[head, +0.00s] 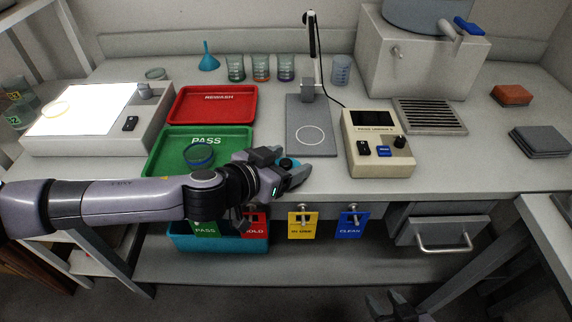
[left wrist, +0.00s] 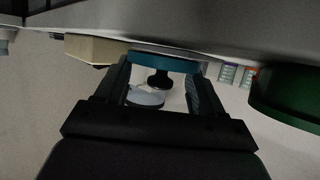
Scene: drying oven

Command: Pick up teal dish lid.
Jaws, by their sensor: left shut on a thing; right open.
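The teal dish lid (head: 289,163) shows as a small teal patch between the fingers of my left gripper (head: 290,172), over the front of the bench. In the left wrist view, the lid (left wrist: 165,61) is a teal disc with a dark knob, between the fingers of my left gripper (left wrist: 160,78). The gripper is shut on the lid; in the head view the fingers hide most of it. My right gripper (head: 395,306) is open and empty at the bottom of the head view, below the bench front.
A green PASS tray (head: 158,166) holds a blue-rimmed glass dish (head: 199,155). Behind it is a red REWASH tray (head: 211,117). A grey stand base (head: 309,140) and a beige instrument (head: 378,163) stand right of the trays. Several beakers stand at the back. Coloured tags hang below the bench edge.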

